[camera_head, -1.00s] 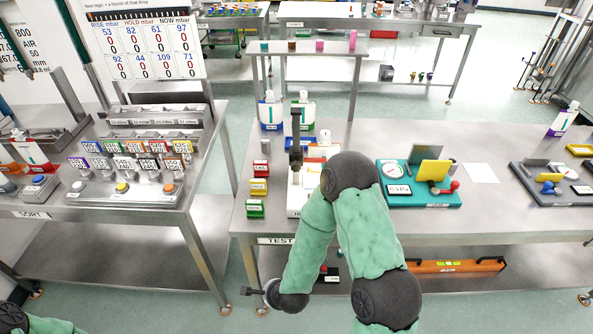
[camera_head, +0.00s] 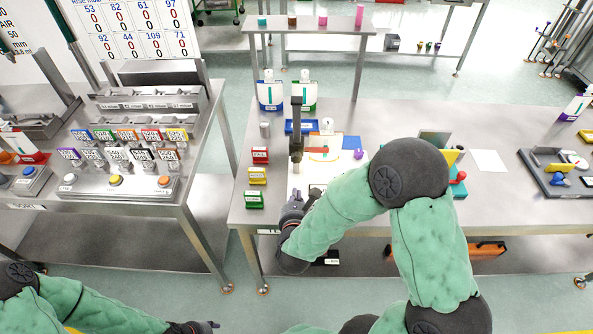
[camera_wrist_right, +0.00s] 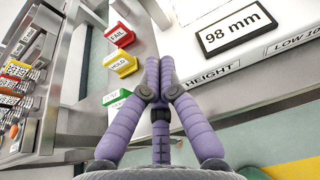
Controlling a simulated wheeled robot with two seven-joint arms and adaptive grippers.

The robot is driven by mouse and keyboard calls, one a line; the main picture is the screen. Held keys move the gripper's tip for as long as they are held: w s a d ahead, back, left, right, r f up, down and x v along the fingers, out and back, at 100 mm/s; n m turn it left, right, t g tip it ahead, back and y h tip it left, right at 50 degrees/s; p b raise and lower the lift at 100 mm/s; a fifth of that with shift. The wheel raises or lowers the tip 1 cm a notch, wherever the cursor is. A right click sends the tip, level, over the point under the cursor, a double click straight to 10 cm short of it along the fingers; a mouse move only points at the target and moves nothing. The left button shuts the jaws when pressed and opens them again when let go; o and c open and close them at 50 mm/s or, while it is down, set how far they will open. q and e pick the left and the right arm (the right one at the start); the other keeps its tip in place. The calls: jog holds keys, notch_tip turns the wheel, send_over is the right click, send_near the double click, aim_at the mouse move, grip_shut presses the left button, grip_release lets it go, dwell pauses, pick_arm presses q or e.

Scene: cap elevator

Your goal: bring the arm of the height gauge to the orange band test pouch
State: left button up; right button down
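The height gauge (camera_head: 296,130) stands on the test table as a dark upright column with an arm over a white base. A white piece with an orange strip (camera_head: 319,150), which may be the orange band pouch, lies beside the column; its details are too small to tell. In the right wrist view the gauge's display (camera_wrist_right: 236,28) reads 98 mm above a HEIGHT label. My right gripper (camera_wrist_right: 159,62) has its purple fingers together with nothing visible between them. In the head view it (camera_head: 300,198) is at the gauge's front edge, partly hidden. My left gripper (camera_head: 205,326) is low at the bottom edge.
A teal device is partly hidden behind my right arm. A sorting table (camera_head: 120,210) stands to the left across a gap.

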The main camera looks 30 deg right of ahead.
aim_at(309, 150)
jog(key=b+x, duration=0.2)
jog(key=x, duration=0.7)
jog(key=shift+w+f, duration=0.2)
jog(key=shift+f, duration=0.05)
notch_tip(309, 150, up, 3)
jog(key=shift+w+r, duration=0.1)
jog(key=shift+w, duration=0.05)
jog(key=shift+d+r, duration=0.1)
jog(key=shift+r, duration=0.35)
jog(key=shift+r+b, duration=0.4)
jog(key=shift+r, duration=0.1)
